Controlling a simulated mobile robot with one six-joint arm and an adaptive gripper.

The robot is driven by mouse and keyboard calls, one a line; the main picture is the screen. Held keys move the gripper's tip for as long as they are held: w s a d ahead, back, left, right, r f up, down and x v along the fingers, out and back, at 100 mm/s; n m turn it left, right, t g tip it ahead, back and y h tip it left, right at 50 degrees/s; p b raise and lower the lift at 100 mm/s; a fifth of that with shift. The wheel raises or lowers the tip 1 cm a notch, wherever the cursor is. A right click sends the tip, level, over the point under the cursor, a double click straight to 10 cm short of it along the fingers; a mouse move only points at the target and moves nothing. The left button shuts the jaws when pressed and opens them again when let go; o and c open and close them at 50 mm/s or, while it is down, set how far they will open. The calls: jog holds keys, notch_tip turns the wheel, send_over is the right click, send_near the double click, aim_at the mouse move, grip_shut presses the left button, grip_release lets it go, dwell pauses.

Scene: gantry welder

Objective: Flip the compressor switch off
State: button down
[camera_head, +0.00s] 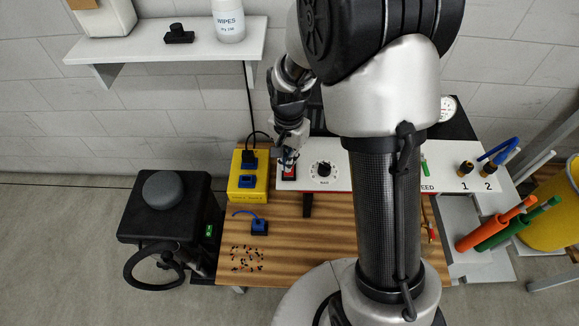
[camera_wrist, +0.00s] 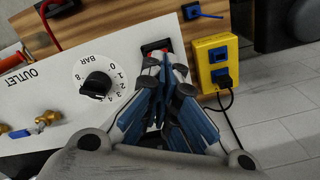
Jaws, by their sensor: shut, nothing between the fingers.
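The compressor switch is a red rocker in a black frame on the white panel (camera_head: 303,178), just left of the round pressure dial in the head view; I see its red part (camera_head: 290,171) below my gripper. In the wrist view its black frame (camera_wrist: 152,46) shows behind the fingertips, which hide most of it. My gripper (camera_head: 289,158) is shut and empty, its fingertips at or very close to the switch; I cannot tell if they touch. It also shows in the wrist view (camera_wrist: 166,64). Which way the rocker is tipped is hidden.
A yellow socket box (camera_head: 248,188) with a black plug and cable stands left of the panel. The pressure knob (camera_wrist: 97,85) is close to my gripper. A blue plug (camera_head: 259,228) and small loose bits lie on the wooden bench (camera_head: 290,250). A shelf (camera_head: 170,45) hangs above.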

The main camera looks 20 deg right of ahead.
jog(key=shift+f+b, duration=1)
jog(key=shift+f, duration=0.5)
dwell(0.8)
jog(key=shift+r, duration=0.1)
jog(key=shift+r+p, duration=2.95)
jog(key=shift+r, duration=0.55)
jog(key=s+r+n+t, duration=0.15)
jog(key=s+r, duration=0.25)
jog(key=r, duration=0.4)
jog(key=s+r+n+t, duration=0.1)
jog(key=s+r+n, duration=0.2)
jog(key=s+r, duration=0.35)
jog(key=s+r+n+t, duration=0.2)
jog(key=s+r+n, duration=0.3)
jog(key=s, duration=0.6)
jog(key=shift+r, duration=0.8)
